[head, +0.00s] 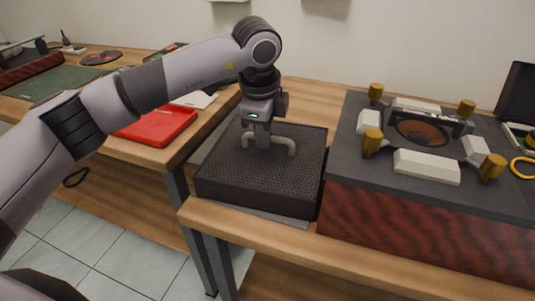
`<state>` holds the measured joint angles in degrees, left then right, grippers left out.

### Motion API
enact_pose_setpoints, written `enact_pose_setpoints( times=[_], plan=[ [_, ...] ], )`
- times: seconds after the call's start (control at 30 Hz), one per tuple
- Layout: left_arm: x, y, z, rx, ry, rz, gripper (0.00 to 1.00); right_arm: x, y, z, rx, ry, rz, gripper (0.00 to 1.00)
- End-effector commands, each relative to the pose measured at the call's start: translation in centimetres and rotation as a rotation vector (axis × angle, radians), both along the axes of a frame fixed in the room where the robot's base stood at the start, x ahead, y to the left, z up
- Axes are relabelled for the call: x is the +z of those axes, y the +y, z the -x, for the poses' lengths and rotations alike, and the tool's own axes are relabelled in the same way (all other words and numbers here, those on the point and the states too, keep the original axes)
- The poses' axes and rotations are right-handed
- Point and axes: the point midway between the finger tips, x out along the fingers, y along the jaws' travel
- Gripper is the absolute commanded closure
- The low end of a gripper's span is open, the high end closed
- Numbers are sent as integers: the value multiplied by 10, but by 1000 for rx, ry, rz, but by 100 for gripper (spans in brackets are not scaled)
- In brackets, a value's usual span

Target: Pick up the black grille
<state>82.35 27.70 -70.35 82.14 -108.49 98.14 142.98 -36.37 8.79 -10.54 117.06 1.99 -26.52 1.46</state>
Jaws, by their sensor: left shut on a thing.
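The black grille (221,175) is a dark perforated block with a pale handle (289,143) on top. It is at the front left of the right-hand wooden table, with its front left corner near the table's edge. My left gripper (264,145) comes down from above and is shut on the handle at its middle. A thin grey strip shows below the grille's front edge. I cannot tell whether the grille rests on the table or is slightly raised. My right gripper is not in view.
A wood-fronted speaker box (400,240) with gold feet stands close to the grille's right side. A red tray (157,127) and a green mat (62,84) lie on the left table. A wall is behind. A yellow ring (522,167) is at far right.

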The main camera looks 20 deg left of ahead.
Motion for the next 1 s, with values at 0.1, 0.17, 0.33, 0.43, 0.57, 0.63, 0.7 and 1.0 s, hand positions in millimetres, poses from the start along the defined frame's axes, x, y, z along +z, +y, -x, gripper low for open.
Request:
enact_pose_setpoints(
  times=[0.1, 0.17, 0.33, 0.43, 0.57, 0.63, 0.7, 1.0],
  plan=[
    [1, 0, 0, 0, -2, 1, 100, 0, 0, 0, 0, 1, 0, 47],
    [2, 0, 0, 0, -2, 1, 100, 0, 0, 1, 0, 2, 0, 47],
    [11, 0, -1, 1, -4, 1, 100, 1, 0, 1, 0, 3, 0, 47],
    [23, 0, -1, 1, -4, 0, 100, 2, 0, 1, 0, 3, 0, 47],
    [47, -1, -1, 0, -5, 2, 100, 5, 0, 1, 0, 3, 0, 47],
    [63, -1, -1, 0, -5, 2, 100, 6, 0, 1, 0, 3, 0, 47],
    [78, -1, -1, 0, -5, 2, 100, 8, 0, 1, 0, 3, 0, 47],
    [139, 0, 0, 1, -3, 1, 100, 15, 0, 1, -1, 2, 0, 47]
  ],
)
